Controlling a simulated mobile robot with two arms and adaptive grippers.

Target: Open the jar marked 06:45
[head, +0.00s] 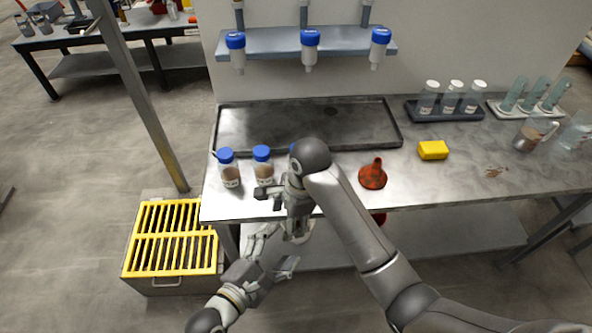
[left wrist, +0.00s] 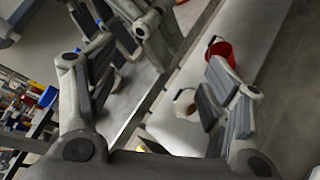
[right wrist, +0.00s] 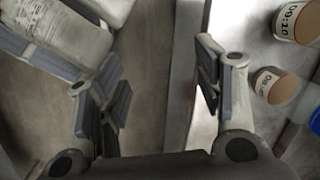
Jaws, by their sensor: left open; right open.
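Two jars with blue lids and brown contents, a left jar (head: 230,176) and a right jar (head: 263,174), stand upright on the bench's left front part. A bit of blue behind my right wrist may be another lid. Two labelled jars show in the right wrist view, an upper one (right wrist: 298,22) that seems to read 09:10 and a lower one (right wrist: 275,87) too small to read surely. I cannot tell which jar is marked 06:45. My right gripper (head: 283,208) is open and empty at the bench's front edge, beside the right jar. My left gripper (head: 272,252) is open and empty, below and in front of the edge.
A dark tray (head: 350,137) lies behind the jars. A red funnel (head: 373,176) and a yellow block (head: 433,150) lie to the right. A rack (head: 307,42) holds blue-capped tubes above. A yellow-grated bin (head: 172,242) stands left of the bench. A red container (left wrist: 221,51) is lower down.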

